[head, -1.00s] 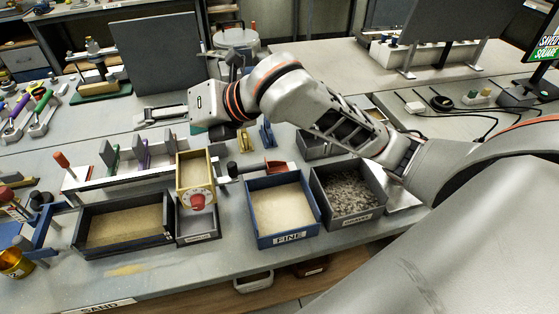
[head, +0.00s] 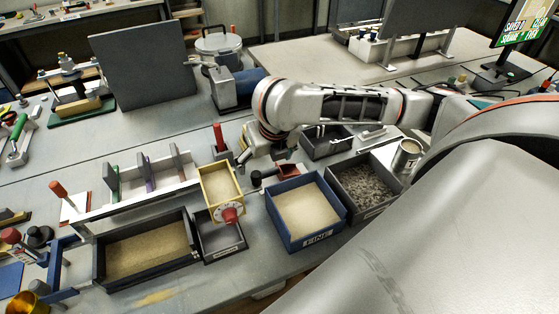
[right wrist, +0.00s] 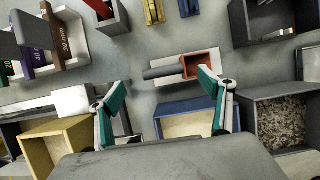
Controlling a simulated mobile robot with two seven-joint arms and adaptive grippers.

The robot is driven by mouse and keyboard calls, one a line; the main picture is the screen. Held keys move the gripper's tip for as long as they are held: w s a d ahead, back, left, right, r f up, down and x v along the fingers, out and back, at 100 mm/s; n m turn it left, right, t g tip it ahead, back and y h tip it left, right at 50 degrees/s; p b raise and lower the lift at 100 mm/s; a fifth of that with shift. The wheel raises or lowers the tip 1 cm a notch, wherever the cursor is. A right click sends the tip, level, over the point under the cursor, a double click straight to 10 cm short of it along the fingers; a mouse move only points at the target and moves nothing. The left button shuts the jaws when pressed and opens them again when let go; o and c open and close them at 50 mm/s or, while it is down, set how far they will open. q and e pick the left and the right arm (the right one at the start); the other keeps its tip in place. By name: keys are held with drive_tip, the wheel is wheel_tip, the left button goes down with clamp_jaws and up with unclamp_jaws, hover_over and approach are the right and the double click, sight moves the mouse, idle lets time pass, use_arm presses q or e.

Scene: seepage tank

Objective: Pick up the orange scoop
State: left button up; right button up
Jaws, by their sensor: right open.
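The orange scoop (head: 288,170) lies on the bench just behind the blue box marked FINE, its dark handle pointing left. In the right wrist view the scoop (right wrist: 200,64) rests on a pale plate, with its open orange bowl at the right. My right gripper (right wrist: 163,80) is open and empty, its two green-padded fingers spread on the near side of the scoop. The right fingertip overlaps the bowl's near edge in that view; I cannot tell whether it touches. In the head view the right gripper (head: 280,156) hangs pointing down just behind the scoop, mostly hidden by its wrist. My left gripper is not in view.
The blue sand box (head: 270,226), a gravel box (head: 374,209) and a yellow box (head: 206,206) stand close in front. A metal can (head: 407,157) stands at the right. A red-handled tool (head: 218,138) and a slotted rack (head: 104,203) are to the left.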

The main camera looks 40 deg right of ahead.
sight(266, 172)
drive_tip(key=x, duration=0.4)
drive_tip(key=s+x, duration=0.1)
drive_tip(key=x, duration=0.1)
drive_tip(key=shift+d+f, duration=0.2)
drive_tip(key=shift+d, duration=0.05)
drive_tip(key=shift+w+f, duration=0.35)
drive_tip(key=shift+f, duration=0.15)
drive_tip(key=c, duration=1.4)
